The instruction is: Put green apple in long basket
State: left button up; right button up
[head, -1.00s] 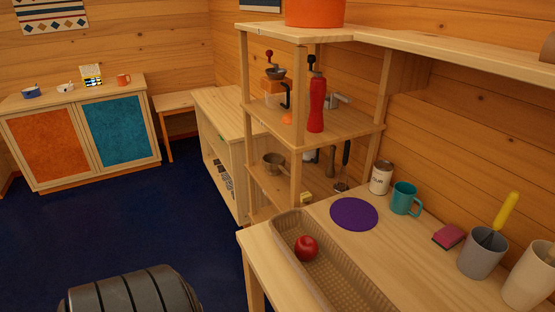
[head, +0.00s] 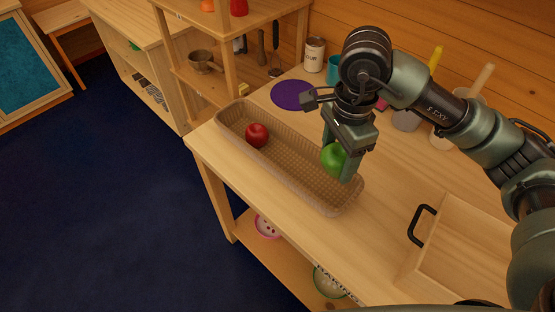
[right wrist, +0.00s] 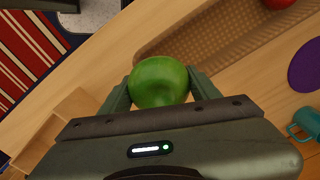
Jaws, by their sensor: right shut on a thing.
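The green apple (head: 333,158) is held between the fingers of my right gripper (head: 341,165), above the near right end of the long basket. It also shows in the right wrist view (right wrist: 158,82), between both fingers. The long basket (head: 290,165) is a tan, shallow woven tray on the wooden counter. A red apple (head: 257,135) lies in its far left part; an edge of that apple shows at the top of the right wrist view (right wrist: 280,3). My left gripper is in neither view.
A purple round mat (head: 291,95), a can (head: 314,54) and a teal mug (right wrist: 307,123) stand behind the basket. A wooden tray with a black handle (head: 421,225) lies at the right. Bowls sit on the shelf below the counter.

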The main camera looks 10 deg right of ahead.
jog(key=w+m, duration=0.1)
jog(key=m, duration=0.2)
jog(key=w+m, duration=0.1)
jog(key=m, duration=0.1)
jog(key=w+r+m, duration=0.1)
jog(key=m, duration=0.2)
jog(key=shift+a+r+m, duration=0.1)
jog(key=shift+a+m, duration=0.2)
jog(key=shift+a, duration=0.05)
jog(key=w+a+r+m, duration=0.1)
jog(key=w+r+m, duration=0.15)
jog(key=m, duration=1.55)
send_over(308, 180)
notch_tip(308, 180, down, 14)
jog(key=shift+s+f+p, duration=0.15)
jog(key=shift+f+p, duration=0.05)
jog(key=shift+p, duration=0.2)
notch_tip(308, 180, down, 5)
jog(key=shift+r+p, duration=0.1)
jog(key=shift+p, duration=0.4)
jog(key=shift+f, duration=0.25)
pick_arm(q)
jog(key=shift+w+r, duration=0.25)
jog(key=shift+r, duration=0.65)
